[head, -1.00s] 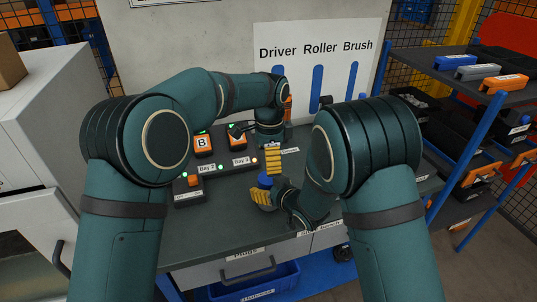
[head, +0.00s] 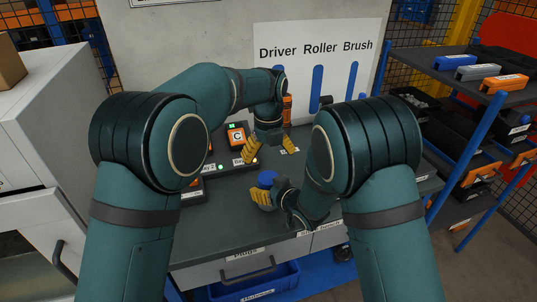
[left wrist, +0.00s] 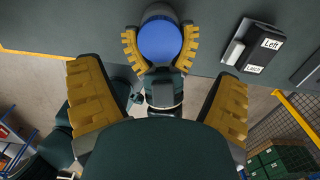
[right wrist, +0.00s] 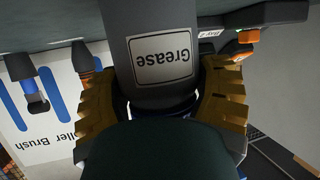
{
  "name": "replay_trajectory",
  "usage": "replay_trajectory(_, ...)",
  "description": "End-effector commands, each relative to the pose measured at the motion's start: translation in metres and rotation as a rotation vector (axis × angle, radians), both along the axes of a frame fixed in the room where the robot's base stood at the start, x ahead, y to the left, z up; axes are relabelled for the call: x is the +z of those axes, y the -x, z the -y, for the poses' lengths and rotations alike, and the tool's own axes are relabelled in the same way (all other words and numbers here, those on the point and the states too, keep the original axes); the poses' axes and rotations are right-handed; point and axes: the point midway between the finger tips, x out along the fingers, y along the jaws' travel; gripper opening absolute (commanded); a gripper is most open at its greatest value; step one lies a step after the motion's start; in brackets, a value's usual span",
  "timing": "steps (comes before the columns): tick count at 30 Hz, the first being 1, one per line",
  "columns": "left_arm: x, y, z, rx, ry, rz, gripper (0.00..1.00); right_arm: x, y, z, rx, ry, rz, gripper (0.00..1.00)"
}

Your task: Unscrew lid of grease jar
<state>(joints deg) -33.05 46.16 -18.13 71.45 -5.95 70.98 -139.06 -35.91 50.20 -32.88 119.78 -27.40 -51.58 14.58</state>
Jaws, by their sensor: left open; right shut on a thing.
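The grease jar has a grey body with a "Grease" label (right wrist: 163,52), seen in the right wrist view, and a round blue lid (head: 267,178). My right gripper (head: 263,196) is shut on the jar body at the bench front, its yellow fingers on either side. The left wrist view shows the lid (left wrist: 160,41) from above, between the right gripper's fingers. The lid sits on the jar. My left gripper (head: 272,152) is open and empty, above and behind the jar, its fingers spread wide and apart from the lid.
A board reading "Driver Roller Brush" (head: 330,48) stands behind. A shelf rack (head: 480,92) is at right. The bench front left (head: 220,215) is clear.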

Motion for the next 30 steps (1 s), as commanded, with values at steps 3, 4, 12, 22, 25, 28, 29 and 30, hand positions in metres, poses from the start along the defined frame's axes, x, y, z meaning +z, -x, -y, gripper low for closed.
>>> replay_trajectory(3, -0.005, 0.000, 0.000, -0.022, -0.001, 0.000, 0.91, 0.000, 0.000, 0.000, 0.000, -0.001, 0.001, 0.00)
replay_trajectory(4, -0.008, 0.000, 0.000, -0.023, -0.002, -0.001, 0.91, 0.000, 0.000, 0.000, 0.000, -0.001, 0.001, 0.00)
replay_trajectory(12, -0.047, 0.001, 0.000, -0.022, -0.003, -0.002, 0.91, 0.000, 0.000, 0.000, 0.000, -0.001, 0.001, 0.00)
replay_trajectory(22, -0.078, 0.000, 0.000, -0.020, -0.001, 0.000, 0.91, 0.000, 0.000, 0.000, 0.000, -0.001, 0.001, 0.00)
replay_trajectory(25, -0.080, 0.000, 0.000, -0.020, 0.000, 0.001, 0.91, 0.000, 0.000, 0.000, 0.000, -0.001, 0.001, 0.00)
replay_trajectory(28, -0.080, 0.000, 0.000, -0.020, 0.000, 0.001, 0.91, 0.000, 0.000, 0.000, 0.000, -0.001, 0.001, 0.00)
replay_trajectory(29, -0.080, 0.000, 0.000, -0.020, 0.000, 0.001, 0.91, 0.000, 0.000, 0.000, 0.000, -0.001, 0.001, 0.00)
replay_trajectory(30, -0.080, 0.000, 0.000, -0.020, 0.000, 0.001, 0.91, 0.000, 0.000, 0.000, 0.000, -0.001, 0.001, 0.00)
